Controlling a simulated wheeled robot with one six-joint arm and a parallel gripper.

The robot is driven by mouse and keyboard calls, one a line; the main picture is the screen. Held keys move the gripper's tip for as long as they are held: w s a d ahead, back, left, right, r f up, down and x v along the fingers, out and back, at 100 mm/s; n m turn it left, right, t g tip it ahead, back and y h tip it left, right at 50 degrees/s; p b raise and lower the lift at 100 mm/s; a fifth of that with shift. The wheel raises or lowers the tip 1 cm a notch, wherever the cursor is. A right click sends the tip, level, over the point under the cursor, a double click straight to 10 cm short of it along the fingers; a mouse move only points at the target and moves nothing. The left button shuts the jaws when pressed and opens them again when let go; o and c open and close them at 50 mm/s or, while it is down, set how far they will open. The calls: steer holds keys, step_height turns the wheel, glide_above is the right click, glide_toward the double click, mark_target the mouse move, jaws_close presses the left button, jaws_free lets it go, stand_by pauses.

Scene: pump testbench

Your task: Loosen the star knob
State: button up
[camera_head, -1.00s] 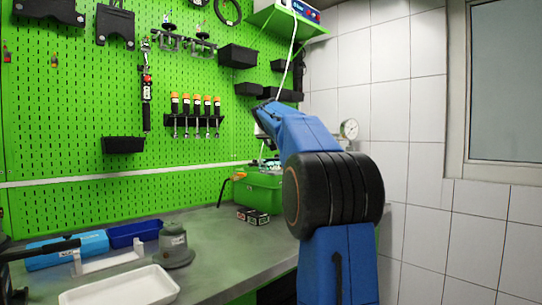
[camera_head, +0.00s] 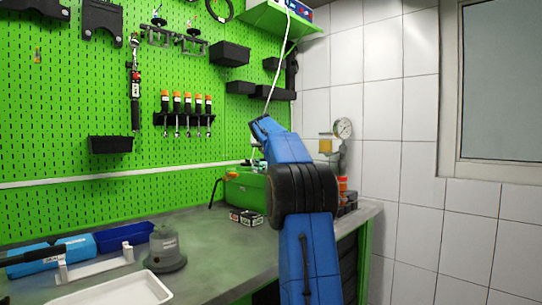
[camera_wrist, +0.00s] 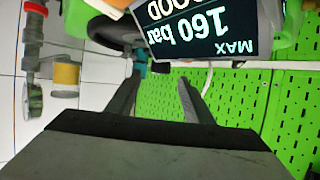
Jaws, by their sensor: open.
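I cannot make out the star knob for certain in either view. In the wrist view, a black rounded part (camera_wrist: 108,30) shows at the top, beyond the fingers and partly covered by a display (camera_wrist: 205,28) reading "160 bar MAX"; I cannot tell if it is the knob. A small teal part (camera_wrist: 140,57) sits below it. My gripper (camera_wrist: 160,78) is open, with nothing between its fingers, pointing towards these parts. In the head view my blue arm hides the gripper and part of the green pump case (camera_head: 245,192) on the bench.
A pressure gauge (camera_head: 343,128) and a yellow cylinder (camera_head: 325,146) are by the tiled wall, right of my arm. A green pegboard stands behind.

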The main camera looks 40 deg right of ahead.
steer(key=shift+x, duration=3.05)
steer(key=shift+s, duration=0.1)
steer(key=c, duration=1)
steer(key=shift+c, duration=0.2)
steer(key=shift+r+n+t+y, duration=0.1)
steer(key=shift+n+t+y, duration=0.3)
steer(key=shift+n+t, duration=0.1)
steer(key=shift+n+t+y, duration=0.9)
steer(key=shift+n+y, duration=0.3)
steer(key=shift+n, duration=0.1)
steer(key=shift+d+n+t+y, duration=0.1)
steer(key=shift+n+t+y, duration=0.6)
steer(key=shift+n+y, duration=3.1)
steer(key=shift+y, duration=0.5)
steer(key=shift+n+y, duration=0.4)
steer(key=shift+y, duration=0.1)
